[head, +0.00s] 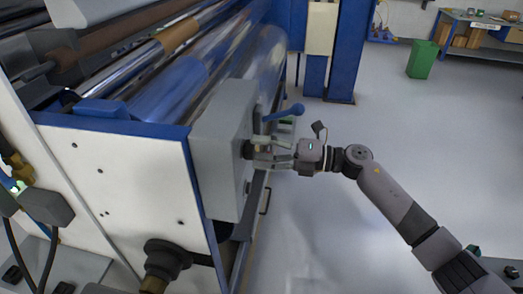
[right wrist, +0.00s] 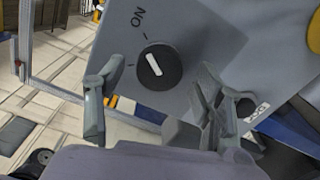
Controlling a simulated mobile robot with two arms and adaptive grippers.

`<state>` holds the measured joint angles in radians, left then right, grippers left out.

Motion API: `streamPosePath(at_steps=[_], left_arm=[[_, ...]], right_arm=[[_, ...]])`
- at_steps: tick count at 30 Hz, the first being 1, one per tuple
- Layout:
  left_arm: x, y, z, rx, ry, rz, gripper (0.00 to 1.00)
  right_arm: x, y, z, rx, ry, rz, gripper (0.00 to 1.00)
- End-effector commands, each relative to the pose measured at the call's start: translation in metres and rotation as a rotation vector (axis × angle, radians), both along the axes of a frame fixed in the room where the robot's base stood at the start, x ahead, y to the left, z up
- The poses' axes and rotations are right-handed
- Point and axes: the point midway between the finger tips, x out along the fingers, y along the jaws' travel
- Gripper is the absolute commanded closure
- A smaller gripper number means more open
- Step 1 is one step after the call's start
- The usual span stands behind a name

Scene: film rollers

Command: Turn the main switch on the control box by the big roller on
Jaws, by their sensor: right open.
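The grey control box (head: 222,150) is fixed to the end of the machine by the big roller (head: 262,62). Its main switch (right wrist: 158,68) is a round black knob with a white line, clear in the right wrist view. The line points roughly to the tick by the "ON" lettering (right wrist: 138,15). In the head view the switch is a small dark knob (head: 248,150), partly covered by my gripper. My right gripper (head: 268,155) is open in front of the box face, its fingers on either side of the knob; contact cannot be told. My left gripper is out of view.
A blue lever handle (head: 285,113) sticks out just above my right gripper. A yellow part (right wrist: 314,32) shows at the right edge of the wrist view. The floor (head: 400,130) right of the machine is clear. A green bin (head: 422,59) and a workbench (head: 480,30) stand far back.

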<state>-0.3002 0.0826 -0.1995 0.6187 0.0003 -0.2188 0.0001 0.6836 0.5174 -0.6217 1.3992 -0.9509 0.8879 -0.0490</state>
Motion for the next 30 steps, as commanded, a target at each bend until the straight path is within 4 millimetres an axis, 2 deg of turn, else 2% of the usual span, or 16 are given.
streamPosePath(at_steps=[5,12,18,23,30], left_arm=[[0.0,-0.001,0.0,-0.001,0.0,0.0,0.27],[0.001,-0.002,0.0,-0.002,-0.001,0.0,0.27],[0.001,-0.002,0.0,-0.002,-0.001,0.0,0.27],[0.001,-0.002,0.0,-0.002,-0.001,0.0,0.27],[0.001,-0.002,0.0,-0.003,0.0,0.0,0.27]], right_arm=[[-0.006,-0.027,-0.001,-0.003,0.001,-0.005,0.38],[-0.02,-0.077,-0.001,-0.004,0.001,-0.004,0.38],[-0.027,-0.105,-0.001,-0.001,0.001,-0.002,0.38],[-0.03,-0.113,0.0,-0.001,0.0,0.0,0.38],[-0.03,-0.114,0.0,0.0,0.0,-0.001,0.38]])
